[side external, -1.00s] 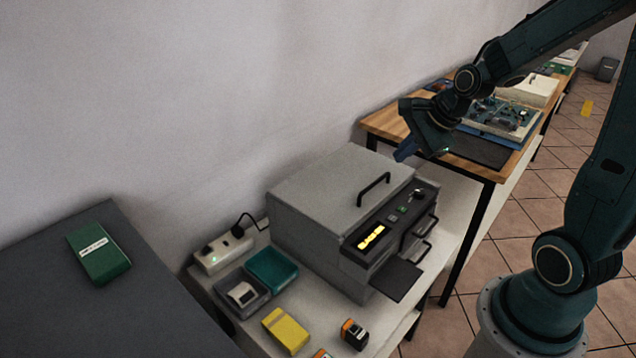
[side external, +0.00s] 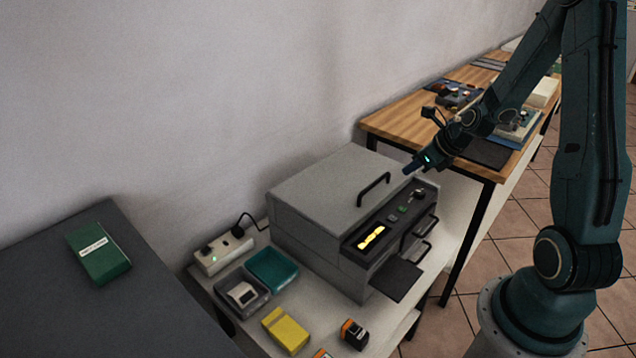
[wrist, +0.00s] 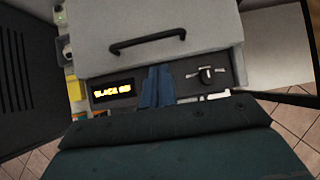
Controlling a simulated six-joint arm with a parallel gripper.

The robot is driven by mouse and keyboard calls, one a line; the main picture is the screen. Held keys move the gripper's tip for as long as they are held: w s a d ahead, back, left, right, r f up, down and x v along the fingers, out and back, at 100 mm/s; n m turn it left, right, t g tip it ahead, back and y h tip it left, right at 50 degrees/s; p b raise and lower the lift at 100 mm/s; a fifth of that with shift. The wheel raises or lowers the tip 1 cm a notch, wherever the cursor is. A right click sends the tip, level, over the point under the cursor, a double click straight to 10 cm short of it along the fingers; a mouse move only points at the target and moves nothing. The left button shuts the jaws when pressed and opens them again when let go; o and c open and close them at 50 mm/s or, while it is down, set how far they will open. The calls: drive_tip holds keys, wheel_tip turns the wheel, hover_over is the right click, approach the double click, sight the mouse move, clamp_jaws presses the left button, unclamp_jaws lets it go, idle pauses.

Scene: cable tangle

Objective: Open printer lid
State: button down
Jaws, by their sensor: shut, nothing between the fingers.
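The printer (side external: 318,196) is a grey box with a flat lid that lies shut. A black bar handle (side external: 374,189) stands on the lid near its front edge; the handle also shows in the wrist view (wrist: 147,41). A dark front panel holds a lit yellow display (side external: 370,237), small buttons and a knob (wrist: 207,75). My gripper (side external: 410,169) is shut and empty, above the printer's right end and right of the handle, not touching it. In the wrist view its blue fingers (wrist: 157,85) are together in front of the panel, below the handle.
A white power strip (side external: 222,250), a teal tray (side external: 271,269), a grey tray (side external: 241,293) and a yellow box (side external: 286,330) stand left of the printer. A wooden bench (side external: 395,120) with electronics is behind. A green box (side external: 98,253) lies on the dark surface at left.

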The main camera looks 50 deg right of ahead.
sight(381, 179)
drive_tip(key=shift+f, duration=0.1)
drive_tip(key=shift+x, duration=4.9)
drive_tip(key=shift+r, duration=0.2)
drive_tip(key=shift+w+r, duration=0.2)
drive_tip(key=shift+r, duration=0.35)
drive_tip(key=shift+w+r, duration=0.15)
drive_tip(key=shift+r, duration=0.4)
drive_tip(key=w+r+g, duration=0.2)
drive_tip(key=w+r, duration=1.1)
drive_tip(key=r, duration=0.3)
drive_tip(key=w+r, duration=0.2)
drive_tip(key=w, duration=0.8)
drive_tip(key=shift+w+a+r+t, duration=0.15)
drive_tip(key=shift+w+r+t, duration=0.1)
drive_tip(key=shift+t, duration=0.05)
